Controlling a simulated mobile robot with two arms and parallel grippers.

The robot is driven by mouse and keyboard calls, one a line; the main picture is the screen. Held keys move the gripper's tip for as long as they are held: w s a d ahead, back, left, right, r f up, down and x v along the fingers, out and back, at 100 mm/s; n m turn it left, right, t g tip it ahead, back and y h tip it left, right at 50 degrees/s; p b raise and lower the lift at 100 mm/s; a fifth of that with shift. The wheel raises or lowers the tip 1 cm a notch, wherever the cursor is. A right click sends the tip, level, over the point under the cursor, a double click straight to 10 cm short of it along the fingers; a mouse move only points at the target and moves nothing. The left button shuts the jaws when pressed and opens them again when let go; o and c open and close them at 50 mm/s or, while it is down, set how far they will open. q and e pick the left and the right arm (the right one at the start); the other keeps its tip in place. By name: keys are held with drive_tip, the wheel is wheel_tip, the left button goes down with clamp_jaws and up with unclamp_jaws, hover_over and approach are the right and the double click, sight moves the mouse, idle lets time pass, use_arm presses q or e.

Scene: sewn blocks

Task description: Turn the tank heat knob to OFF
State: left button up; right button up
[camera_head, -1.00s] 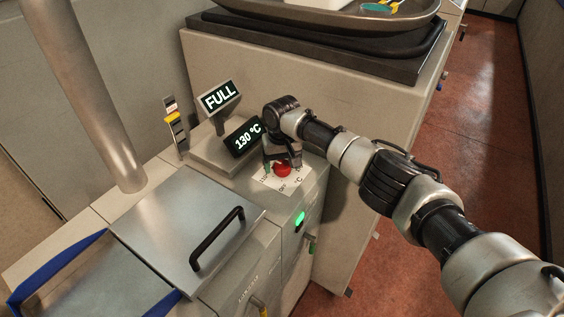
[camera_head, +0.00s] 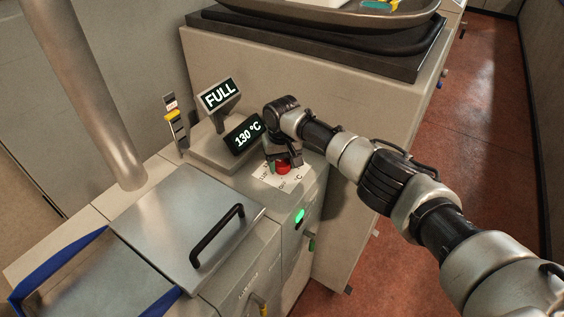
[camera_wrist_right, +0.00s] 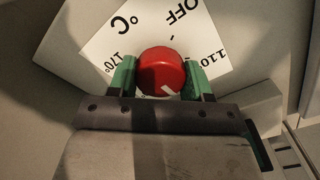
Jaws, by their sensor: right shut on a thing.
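The red tank heat knob (camera_head: 283,167) sits on a white dial plate (camera_head: 298,177) on the machine's top, below the 130 °C display (camera_head: 243,135). My right gripper (camera_head: 282,160) is over it. In the right wrist view the green fingers (camera_wrist_right: 160,78) are shut on the knob (camera_wrist_right: 161,70), one on each side. The knob's white mark points toward the gripper's palm, a little right, on the side away from OFF. The dial plate (camera_wrist_right: 150,30) shows OFF, °C, 110° and 170°. My left gripper is not in view.
A FULL display (camera_head: 220,95) stands behind the temperature display. A lidded tank with a black handle (camera_head: 217,236) is at the left. A green lit button (camera_head: 299,216) is on the front face. A grey counter (camera_head: 300,80) with a tray stands behind the arm.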

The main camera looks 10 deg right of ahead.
sight(282, 162)
drive_tip(key=n, duration=1.4)
drive_tip(key=shift+s+a, duration=0.1)
drive_tip(key=n, duration=0.4)
drive_tip(key=shift+n+b, duration=0.3)
drive_tip(key=shift+n, duration=0.1)
drive_tip(key=shift+r+n, duration=0.15)
drive_tip(key=shift+n, duration=2.15)
drive_tip(key=o, duration=0.9)
wheel_tip(282, 162, up, 11)
drive_tip(key=b, duration=0.3)
